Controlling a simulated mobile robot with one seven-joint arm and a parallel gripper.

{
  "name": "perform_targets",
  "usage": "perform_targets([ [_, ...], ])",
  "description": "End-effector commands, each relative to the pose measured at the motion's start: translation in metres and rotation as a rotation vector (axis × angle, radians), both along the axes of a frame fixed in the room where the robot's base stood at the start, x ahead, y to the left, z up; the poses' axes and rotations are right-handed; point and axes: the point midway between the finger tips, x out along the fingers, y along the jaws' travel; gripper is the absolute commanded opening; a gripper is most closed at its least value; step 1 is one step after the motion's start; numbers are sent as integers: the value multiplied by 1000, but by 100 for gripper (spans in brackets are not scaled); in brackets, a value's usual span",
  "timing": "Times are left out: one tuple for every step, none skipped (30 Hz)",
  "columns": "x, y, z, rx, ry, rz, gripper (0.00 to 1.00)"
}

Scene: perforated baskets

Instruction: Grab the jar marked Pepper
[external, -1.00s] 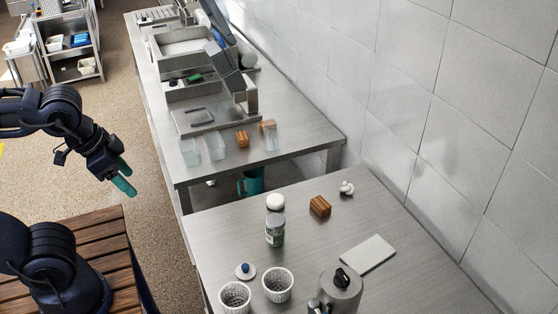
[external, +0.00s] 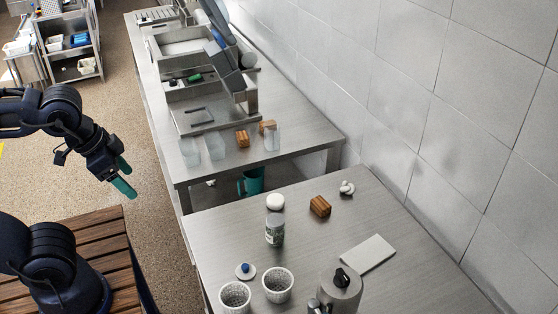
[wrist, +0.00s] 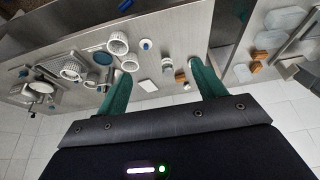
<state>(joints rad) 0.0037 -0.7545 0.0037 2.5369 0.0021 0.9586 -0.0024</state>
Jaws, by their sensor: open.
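A white round object (external: 275,202) sits just behind the jar. A wooden block (external: 320,206), a white board (external: 368,253), a blue-knobbed lid (external: 245,271), two perforated baskets (external: 278,285) (external: 235,297) and a metal kettle (external: 341,292) share the table. A tiled wall stands on the right.

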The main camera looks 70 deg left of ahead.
Motion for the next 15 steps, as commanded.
perform_targets([
  [0,0,0,0,0,0,77],
  [0,0,0,0,0,0,77],
  [0,0,0,0,0,0,77],
  [0,0,0,0,0,0,77],
  [0,0,0,0,0,0,77],
  [0,0,0,0,0,0,77],
  [0,0,0,0,0,0,77],
  [0,0,0,0,0,0,77],
  [0,0,0,1,0,-2,77],
  [1,0,0,2,2,-6,77],
  [3,0,0,6,3,-11,77],
  [6,0,1,10,7,-22,77],
  [9,0,1,16,11,-35,77],
  [13,0,2,23,16,-50,77],
  [19,0,2,35,23,-77,77],
])
